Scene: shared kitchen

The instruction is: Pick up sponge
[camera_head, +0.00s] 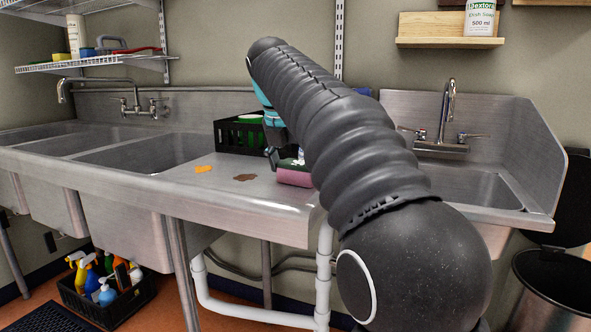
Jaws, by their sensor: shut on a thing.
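A pink sponge (293,178) is at the drainboard's right part, beside my arm. My gripper (284,160) is at its top edge and shut on it. My arm crosses in front and hides most of the gripper and the sponge's right end. I cannot tell whether the sponge touches the steel surface or is just above it.
A black crate (233,137) stands behind the gripper. Sink basins lie left, another sink (486,190) right. A soap bottle (481,18) stands on a wall shelf (449,42).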

